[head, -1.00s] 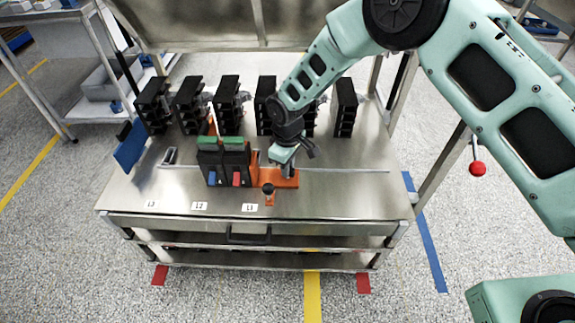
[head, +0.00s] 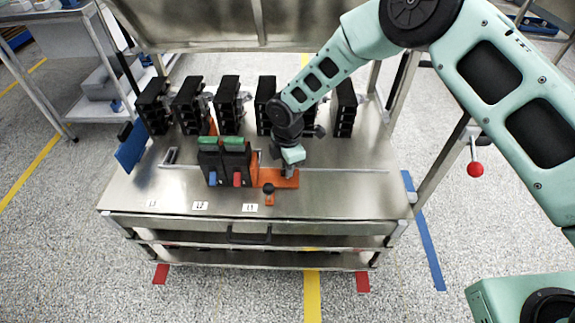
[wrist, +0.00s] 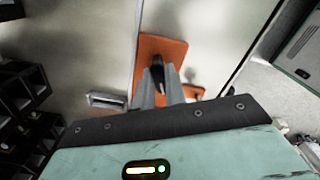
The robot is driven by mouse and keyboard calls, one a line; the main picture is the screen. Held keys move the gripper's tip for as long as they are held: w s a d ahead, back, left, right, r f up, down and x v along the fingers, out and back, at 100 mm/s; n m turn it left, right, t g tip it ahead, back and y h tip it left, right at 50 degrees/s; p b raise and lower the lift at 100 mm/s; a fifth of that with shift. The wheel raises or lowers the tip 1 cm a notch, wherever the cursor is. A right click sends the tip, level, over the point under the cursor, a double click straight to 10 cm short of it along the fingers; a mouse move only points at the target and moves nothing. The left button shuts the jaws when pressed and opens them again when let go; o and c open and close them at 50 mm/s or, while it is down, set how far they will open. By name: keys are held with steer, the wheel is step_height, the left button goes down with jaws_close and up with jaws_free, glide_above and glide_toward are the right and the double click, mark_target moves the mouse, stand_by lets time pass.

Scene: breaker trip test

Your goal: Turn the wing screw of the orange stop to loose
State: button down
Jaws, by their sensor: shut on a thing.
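The orange stop (head: 283,180) lies flat on the steel bench top, right of two black breakers that stand side by side. In the wrist view the orange stop (wrist: 172,50) shows beyond the fingers. My gripper (head: 288,172) points down over the stop's right part. In the wrist view my gripper (wrist: 160,82) is shut on the dark wing screw (wrist: 159,70), which stands between the two grey fingertips. The screw's lower part and its angle are mostly hidden by the fingers. In the head view my wrist hides the screw.
The two black breakers (head: 224,160) have green tops and a blue and a red lever. A row of black units (head: 228,105) stands behind. The bench top (head: 345,185) is clear at right.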

steer(key=n, duration=0.6)
steer(key=shift+n+p, duration=0.3)
steer(key=n, duration=0.6)
steer(key=shift+w, duration=0.1)
stand_by(0.3)
steer(key=c, duration=1.4)
jaws_free()
steer(key=shift+c, duration=0.2)
step_height(320, 180, up, 17)
steer(key=p, duration=0.1)
steer(key=shift+r, duration=0.2)
